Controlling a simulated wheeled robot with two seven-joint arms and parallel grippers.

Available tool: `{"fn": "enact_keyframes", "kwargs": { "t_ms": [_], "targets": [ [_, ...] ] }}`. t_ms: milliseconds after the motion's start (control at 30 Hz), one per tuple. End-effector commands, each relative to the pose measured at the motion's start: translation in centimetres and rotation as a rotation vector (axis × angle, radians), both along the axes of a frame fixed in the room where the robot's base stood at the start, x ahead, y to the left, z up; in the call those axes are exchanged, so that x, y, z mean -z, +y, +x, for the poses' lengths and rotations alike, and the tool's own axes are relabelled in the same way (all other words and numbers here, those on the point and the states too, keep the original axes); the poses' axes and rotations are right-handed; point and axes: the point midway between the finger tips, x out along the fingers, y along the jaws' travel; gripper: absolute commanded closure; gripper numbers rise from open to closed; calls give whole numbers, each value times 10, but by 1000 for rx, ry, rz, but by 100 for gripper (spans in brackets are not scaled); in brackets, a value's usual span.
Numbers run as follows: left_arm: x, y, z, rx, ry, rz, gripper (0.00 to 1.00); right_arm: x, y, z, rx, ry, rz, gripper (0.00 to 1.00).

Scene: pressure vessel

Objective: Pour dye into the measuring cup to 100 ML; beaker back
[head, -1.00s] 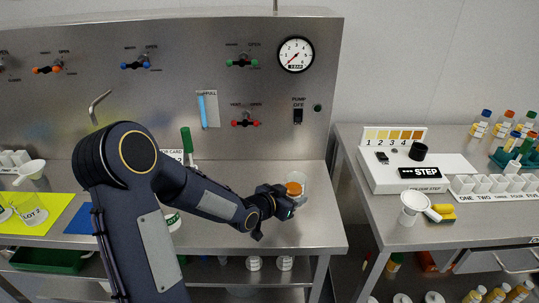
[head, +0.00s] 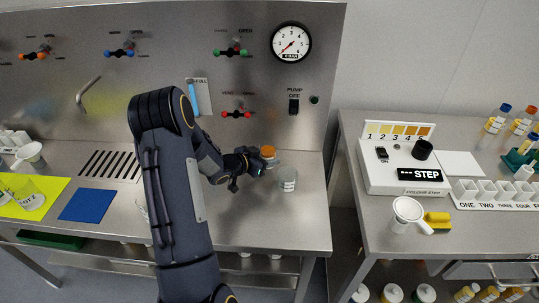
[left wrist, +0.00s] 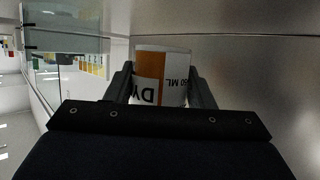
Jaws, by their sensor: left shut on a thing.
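My left gripper (head: 257,165) is shut on the dye beaker (head: 267,152), which shows orange at its top in the head view. In the left wrist view the beaker (left wrist: 160,72) sits between the two fingers, with an orange band, a white part and partly hidden lettering that includes "DY" and "ML". The clear measuring cup (head: 289,180) stands on the steel bench, just right of and nearer than the beaker. It has small dark marks; its liquid level is too small to read. My right gripper is not in view.
A blue mat (head: 87,204) and a yellow mat (head: 20,208) lie on the bench at left. The back panel carries valves and a gauge (head: 291,42). The bench front is mostly clear.

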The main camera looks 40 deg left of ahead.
Motion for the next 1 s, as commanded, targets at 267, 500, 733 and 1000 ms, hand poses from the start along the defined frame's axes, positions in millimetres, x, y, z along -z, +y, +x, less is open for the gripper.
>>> {"fn": "enact_keyframes", "kwargs": {
  "t_ms": [267,500,733,1000],
  "targets": [
    [-1,-1,-1,1,-6,18,75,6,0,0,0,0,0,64],
    [-10,-7,-2,1,-27,121,75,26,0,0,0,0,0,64],
    [-21,-13,-3,1,-49,220,75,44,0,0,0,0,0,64],
    [-32,-18,-4,1,-70,322,75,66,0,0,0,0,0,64]
  ]
}}
